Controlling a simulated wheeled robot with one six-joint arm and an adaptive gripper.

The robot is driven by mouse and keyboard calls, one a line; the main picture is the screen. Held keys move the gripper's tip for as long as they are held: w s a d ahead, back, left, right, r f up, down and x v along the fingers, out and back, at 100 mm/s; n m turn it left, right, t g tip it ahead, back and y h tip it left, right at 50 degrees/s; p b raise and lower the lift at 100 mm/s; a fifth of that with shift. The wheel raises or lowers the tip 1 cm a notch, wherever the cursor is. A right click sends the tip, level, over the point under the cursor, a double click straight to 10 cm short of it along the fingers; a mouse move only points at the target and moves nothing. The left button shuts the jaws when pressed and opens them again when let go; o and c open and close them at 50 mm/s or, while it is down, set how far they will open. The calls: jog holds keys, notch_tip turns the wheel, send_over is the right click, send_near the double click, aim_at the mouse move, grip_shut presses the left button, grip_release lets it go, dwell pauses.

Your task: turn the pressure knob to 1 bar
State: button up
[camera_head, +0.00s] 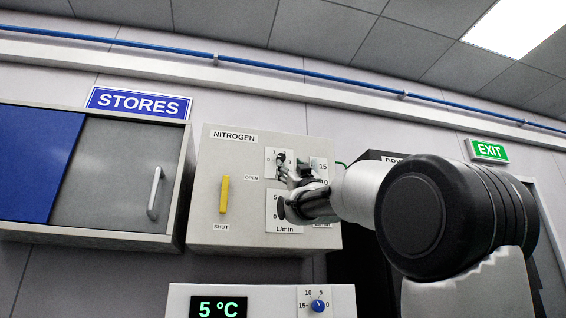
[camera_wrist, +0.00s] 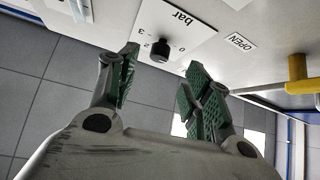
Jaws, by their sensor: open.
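The pressure knob is small and black; in the wrist view (camera_wrist: 160,49) it stands on a white plate (camera_wrist: 190,35) marked "bar", with 2 and 3 visible, upside down. In the head view the plate (camera_head: 271,167) shows 1 and 0 on the nitrogen panel (camera_head: 213,165), and my gripper covers much of it. My gripper (camera_wrist: 161,80) is open and empty. Its green-padded fingers reach toward the knob, one on each side in the picture, with a gap visible between pads and knob. In the head view my gripper (camera_head: 289,177) is in front of the plate. I cannot tell where the knob points.
A yellow lever (camera_head: 224,195) stands upright left of the plate, between OPEN and SHUT labels. An L/min dial plate (camera_head: 285,228) lies below, partly behind my gripper. A unit showing 5 °C (camera_head: 218,307) has a blue knob (camera_head: 318,306). A stores cabinet (camera_head: 115,190) hangs at left.

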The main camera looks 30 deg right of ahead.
aim_at(282, 160)
jog(key=x, duration=0.7)
jog(key=shift+w+r, duration=0.1)
jog(key=shift+r, duration=0.1)
jog(key=c, duration=1)
